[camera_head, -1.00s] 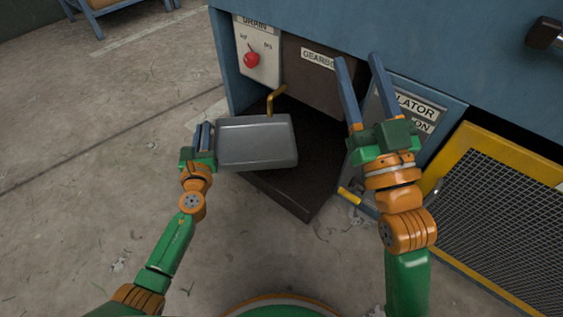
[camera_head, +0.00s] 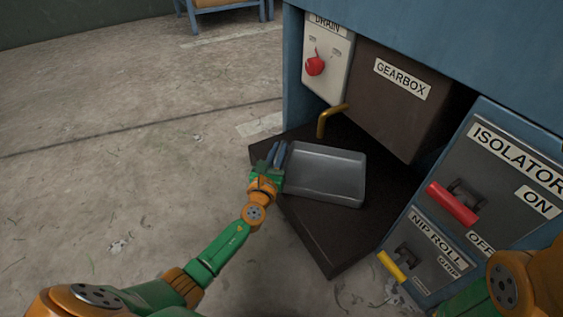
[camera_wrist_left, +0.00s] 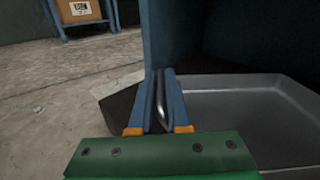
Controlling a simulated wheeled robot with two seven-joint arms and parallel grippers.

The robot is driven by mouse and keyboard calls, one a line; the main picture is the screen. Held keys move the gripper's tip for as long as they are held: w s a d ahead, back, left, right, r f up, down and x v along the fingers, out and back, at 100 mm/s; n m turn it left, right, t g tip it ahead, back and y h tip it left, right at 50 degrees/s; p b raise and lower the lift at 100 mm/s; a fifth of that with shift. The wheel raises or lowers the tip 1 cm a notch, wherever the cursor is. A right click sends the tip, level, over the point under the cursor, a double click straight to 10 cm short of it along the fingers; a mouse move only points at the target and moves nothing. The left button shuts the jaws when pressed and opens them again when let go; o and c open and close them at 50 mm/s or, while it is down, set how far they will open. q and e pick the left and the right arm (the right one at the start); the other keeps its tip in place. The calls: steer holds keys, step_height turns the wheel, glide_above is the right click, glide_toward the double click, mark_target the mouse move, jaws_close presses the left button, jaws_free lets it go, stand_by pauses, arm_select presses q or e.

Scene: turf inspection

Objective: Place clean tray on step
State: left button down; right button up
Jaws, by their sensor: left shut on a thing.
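The clean tray (camera_head: 328,174) is a shallow, empty grey metal tray. It is over the dark brown step (camera_head: 318,235), below the brass drain spout (camera_head: 331,119). I cannot tell whether it rests on the step or is held just above it. My left gripper (camera_head: 276,154) is shut on the tray's left rim. The left wrist view shows the blue fingers (camera_wrist_left: 160,103) pinching that rim, with the tray (camera_wrist_left: 245,110) stretching to the right. Of my right arm only an orange and green part shows at the lower right; its gripper is out of view.
A blue machine (camera_head: 470,45) stands behind the step. It carries a drain panel with a red knob (camera_head: 315,66), a brown gearbox (camera_head: 402,92), a red isolator handle (camera_head: 451,203) and a yellow nip roll handle (camera_head: 391,266). The concrete floor at left is clear.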

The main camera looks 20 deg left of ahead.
arm_select(q)
steer(key=shift+r, duration=0.15)
steer(key=shift+f, duration=0.2)
steer(key=c, duration=0.9)
jaws_free()
steer(key=shift+r, duration=0.1)
steer(key=shift+s+r+p, duration=0.15)
steer(key=shift+p, duration=0.3)
steer(key=s+p, duration=0.1)
steer(key=s, duration=0.3)
steer(key=s+d+p, duration=0.1)
steer(key=s, duration=0.2)
steer(key=s+p, duration=0.1)
steer(key=s, duration=0.3)
steer(key=shift+s+d, duration=0.3)
steer(key=shift+s, duration=0.05)
